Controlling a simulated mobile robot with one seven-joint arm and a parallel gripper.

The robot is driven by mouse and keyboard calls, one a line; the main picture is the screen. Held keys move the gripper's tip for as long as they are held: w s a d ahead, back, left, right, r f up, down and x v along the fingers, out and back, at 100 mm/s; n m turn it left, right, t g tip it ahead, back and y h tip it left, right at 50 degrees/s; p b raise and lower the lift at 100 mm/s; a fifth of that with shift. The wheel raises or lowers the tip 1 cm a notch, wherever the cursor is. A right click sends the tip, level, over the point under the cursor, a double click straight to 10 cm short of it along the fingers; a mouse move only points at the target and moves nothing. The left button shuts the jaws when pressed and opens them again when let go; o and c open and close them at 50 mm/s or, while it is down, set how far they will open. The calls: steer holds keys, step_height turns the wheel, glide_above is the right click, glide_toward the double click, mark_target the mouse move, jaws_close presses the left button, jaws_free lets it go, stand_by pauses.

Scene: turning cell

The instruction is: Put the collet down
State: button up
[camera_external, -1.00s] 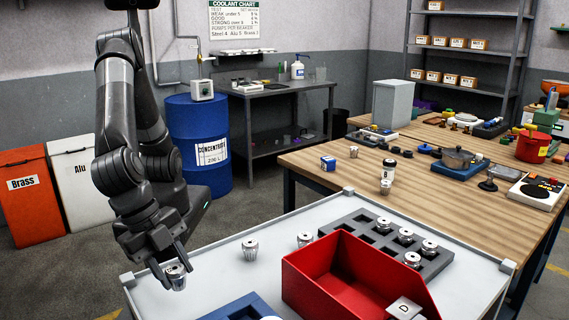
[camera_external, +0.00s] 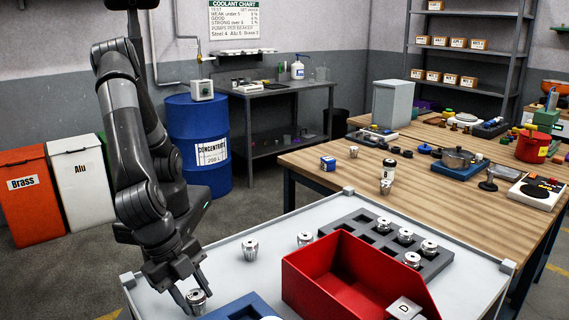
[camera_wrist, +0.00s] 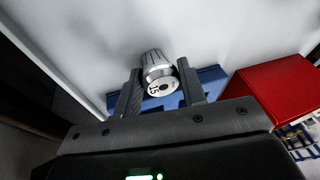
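My gripper (camera_external: 190,298) is shut on a silver collet (camera_external: 198,300), over the left part of the white table near the blue tray (camera_external: 242,306). In the wrist view the collet (camera_wrist: 158,75) sits between my two fingertips (camera_wrist: 160,84), its end face marked 15 toward the camera. The blue tray (camera_wrist: 209,76) shows just beyond it there. I cannot tell whether the collet touches the table top. Two other collets stand upright on the white table, one on the left (camera_external: 250,249) and one nearer the grey block (camera_external: 305,239).
A red open bin (camera_external: 310,292) with a tag marked D stands right of the blue tray. The grey block (camera_external: 372,233) behind it has empty pockets and several collets. The white table (camera_external: 215,262) is clear between my gripper and the left standing collet.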

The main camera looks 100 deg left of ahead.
steer(key=o, duration=0.4)
steer(key=shift+o, duration=0.2)
steer(key=shift+r, duration=0.1)
steer(key=v, duration=1.2)
